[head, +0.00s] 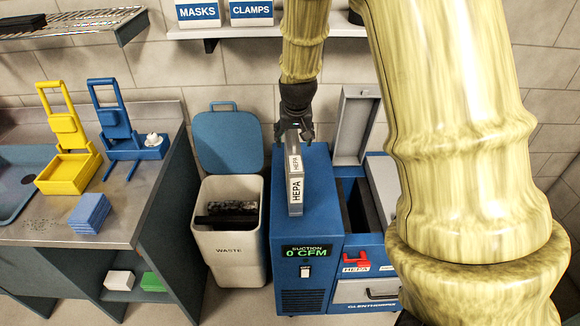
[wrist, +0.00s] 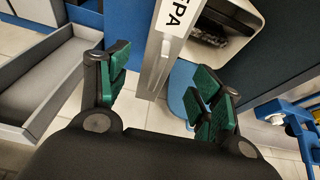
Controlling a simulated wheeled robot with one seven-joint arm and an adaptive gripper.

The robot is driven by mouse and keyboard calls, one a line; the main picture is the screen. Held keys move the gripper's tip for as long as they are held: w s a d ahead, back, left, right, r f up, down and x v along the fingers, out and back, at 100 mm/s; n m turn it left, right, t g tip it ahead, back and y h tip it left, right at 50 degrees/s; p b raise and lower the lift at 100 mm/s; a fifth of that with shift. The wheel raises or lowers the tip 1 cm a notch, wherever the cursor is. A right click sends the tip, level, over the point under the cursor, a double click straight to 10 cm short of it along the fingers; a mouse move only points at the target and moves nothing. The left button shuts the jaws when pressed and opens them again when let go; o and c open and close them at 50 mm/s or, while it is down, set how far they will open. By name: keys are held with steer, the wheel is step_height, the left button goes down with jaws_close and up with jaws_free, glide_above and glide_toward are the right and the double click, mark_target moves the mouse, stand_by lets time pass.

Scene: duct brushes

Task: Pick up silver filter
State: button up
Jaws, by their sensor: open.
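The silver filter (head: 296,205) is a narrow grey slab with white HEPA labels, at the top of the blue suction unit (head: 315,205). My gripper (head: 293,132) is above the far end of the filter, pointing down. In the wrist view, my gripper (wrist: 162,88) is open, with green pads on either side of the filter (wrist: 153,62). Gaps show between the pads and the filter, so it is not gripped. The lower part of the filter is hidden in the head view.
An open waste bin (head: 230,250) stands left of the unit. An open grey drawer or lid (head: 355,125) and a blue cabinet (head: 365,250) are at its right. A bench (head: 130,190) with yellow and blue holders is at the left. A shelf (head: 215,32) is above.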

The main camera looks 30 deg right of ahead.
mark_target(294, 141)
steer(key=shift+p+x, duration=0.35)
steer(key=shift+x, duration=1.35)
steer(key=shift+w+d+f+p, duration=0.25)
steer(key=shift+w+f+p, duration=0.1)
steer(key=shift+f+p, duration=0.15)
steer(key=shift+w+d+f+p, duration=0.3)
steer(key=shift+w+f+p, duration=0.1)
steer(key=shift+f, duration=0.2)
steer(key=shift+p+x, duration=0.4)
steer(key=shift+x, duration=0.9)
jaws_close()
